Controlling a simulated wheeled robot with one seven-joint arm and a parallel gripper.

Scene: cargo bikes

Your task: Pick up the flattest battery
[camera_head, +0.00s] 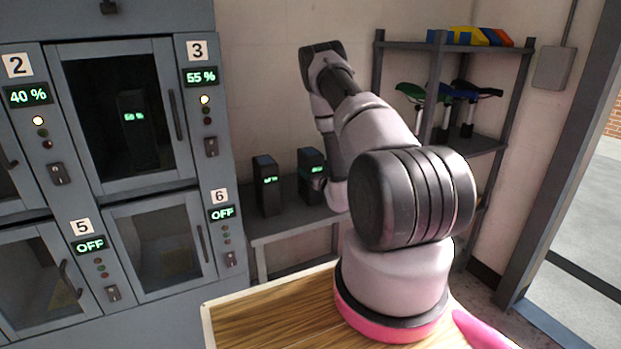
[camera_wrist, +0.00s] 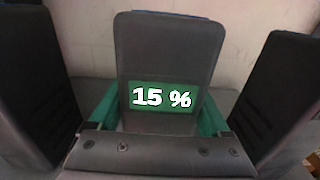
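A dark upright battery with a green display reading 15 % (camera_wrist: 165,65) fills the middle of the wrist view. In the head view it appears to be the battery at the right (camera_head: 308,160) on the grey bench, partly hidden by my arm. My gripper (camera_wrist: 158,117) is at its lower part, with one green finger pad at each side. I cannot tell whether the pads press on it. A second battery (camera_head: 267,190) stands to the left on the bench; its reading is too small to read.
Dark upright shapes, probably neighbouring batteries, flank the gripper at left (camera_wrist: 32,75) and right (camera_wrist: 280,90). A grey charging cabinet (camera_head: 190,120) stands left, with a battery (camera_head: 133,135) behind a door. A rack (camera_head: 436,46) holds bike saddles at right. The grey bench (camera_head: 285,226) supports the batteries.

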